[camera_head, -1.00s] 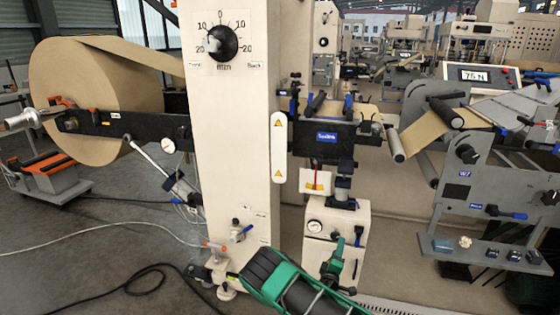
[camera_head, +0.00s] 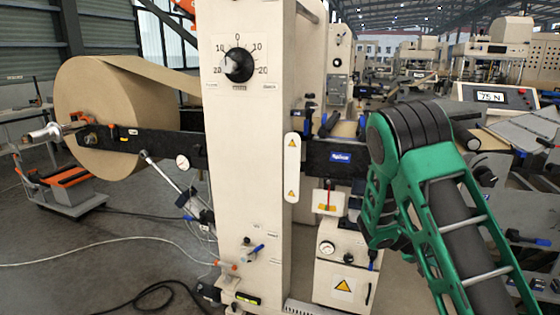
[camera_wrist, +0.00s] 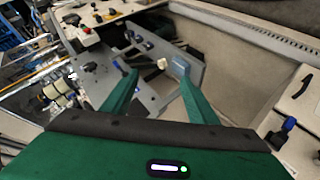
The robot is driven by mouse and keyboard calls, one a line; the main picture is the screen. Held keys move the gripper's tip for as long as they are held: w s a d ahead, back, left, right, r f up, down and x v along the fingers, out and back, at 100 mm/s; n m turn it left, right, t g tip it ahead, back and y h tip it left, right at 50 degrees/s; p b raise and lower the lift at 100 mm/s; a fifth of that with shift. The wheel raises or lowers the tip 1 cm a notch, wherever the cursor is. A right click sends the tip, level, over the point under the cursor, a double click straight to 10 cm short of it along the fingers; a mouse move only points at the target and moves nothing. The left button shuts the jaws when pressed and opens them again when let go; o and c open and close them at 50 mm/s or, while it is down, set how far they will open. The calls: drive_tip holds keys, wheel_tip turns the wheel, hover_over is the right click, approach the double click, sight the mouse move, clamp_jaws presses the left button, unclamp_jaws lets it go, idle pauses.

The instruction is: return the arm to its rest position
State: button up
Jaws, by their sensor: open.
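My green arm (camera_head: 420,180) rises from the lower right of the head view and bends over at a black-capped joint. It covers part of the web path and the machine on the right. My gripper is not clearly visible in the head view, as the arm's bend hides what lies beyond it. In the wrist view my gripper (camera_wrist: 155,72) has two green fingers spread apart, with nothing between them. Beyond the fingers is a grey side plate (camera_wrist: 150,50) with small knobs and levers, apart from them as far as I can tell.
A cream column (camera_head: 245,160) with a dial (camera_head: 239,66) stands at centre. A cream cabinet (camera_head: 342,270) stands left of my arm. A cable (camera_head: 150,295) lies on the open floor.

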drive_tip(key=s+r+m+g+y, duration=0.25)
drive_tip(key=s+r, duration=0.25)
drive_tip(key=s, duration=0.5)
drive_tip(key=s+r+m+g+y, duration=0.1)
drive_tip(key=s+r+y, duration=0.3)
drive_tip(key=s, duration=0.5)
drive_tip(key=s+a+r+y, duration=0.2)
drive_tip(key=s+a, duration=0.3)
drive_tip(key=s, duration=0.4)
drive_tip(key=s+a+r+n+t+y, duration=0.1)
drive_tip(key=s+a+r+y, duration=0.2)
drive_tip(key=s+a, duration=0.3)
drive_tip(key=s+r, duration=0.1)
drive_tip(key=s, duration=0.3)
drive_tip(key=shift+a, duration=0.15)
drive_tip(key=shift+w, duration=0.1)
drive_tip(key=shift+w+f, duration=0.2)
drive_tip(key=shift+w, duration=0.4)
idle(1.1)
